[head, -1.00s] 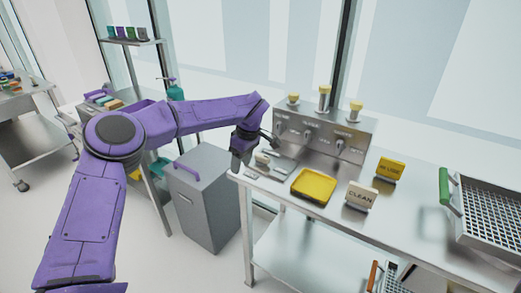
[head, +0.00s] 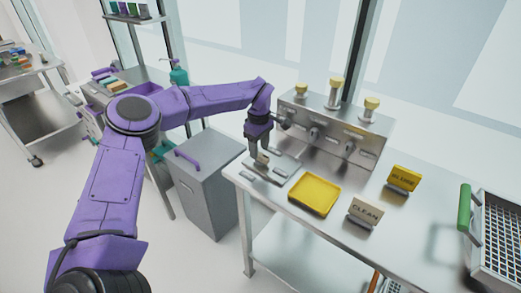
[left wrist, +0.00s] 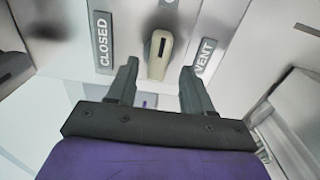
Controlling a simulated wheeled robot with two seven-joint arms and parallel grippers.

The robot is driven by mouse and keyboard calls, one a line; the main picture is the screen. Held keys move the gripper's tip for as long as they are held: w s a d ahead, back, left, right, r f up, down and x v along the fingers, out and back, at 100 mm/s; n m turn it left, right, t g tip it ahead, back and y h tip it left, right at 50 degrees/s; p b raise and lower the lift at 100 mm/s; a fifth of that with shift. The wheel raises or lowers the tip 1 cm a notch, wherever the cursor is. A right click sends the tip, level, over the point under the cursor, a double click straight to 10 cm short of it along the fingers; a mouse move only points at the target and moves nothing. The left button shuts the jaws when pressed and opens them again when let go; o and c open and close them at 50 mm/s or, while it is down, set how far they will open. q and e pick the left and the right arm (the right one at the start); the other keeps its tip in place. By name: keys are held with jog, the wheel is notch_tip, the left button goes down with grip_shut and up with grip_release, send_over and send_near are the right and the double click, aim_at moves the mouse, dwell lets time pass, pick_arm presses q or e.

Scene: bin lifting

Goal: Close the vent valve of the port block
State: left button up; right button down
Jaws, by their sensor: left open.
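The port block (head: 288,166) looks like a low grey metal plate at the near left corner of the steel table. In the left wrist view, a beige valve lever (left wrist: 161,52) with a dark slot stands between a CLOSED label (left wrist: 102,42) on the left and a VENT label (left wrist: 205,57) on the right. My left gripper (head: 258,153) points down over the plate. It is open, and in the left wrist view its fingers (left wrist: 159,72) lie to either side of the lever's near end; contact is not visible. My right gripper is out of view.
A steel panel (head: 330,140) with several knobs and yellow-topped posts stands behind the plate. A yellow tray (head: 315,194), a CLEAN sign (head: 365,212) and a yellow sign (head: 403,179) are to the right. A grey bin (head: 208,185) stands on the floor left of the table.

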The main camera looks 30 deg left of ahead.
aim_at(261, 158)
pick_arm(q)
jog(key=f, duration=0.3)
jog(key=shift+w, duration=0.2)
jog(key=shift+s+r, duration=0.1)
jog(key=shift+s, duration=0.05)
grip_shut()
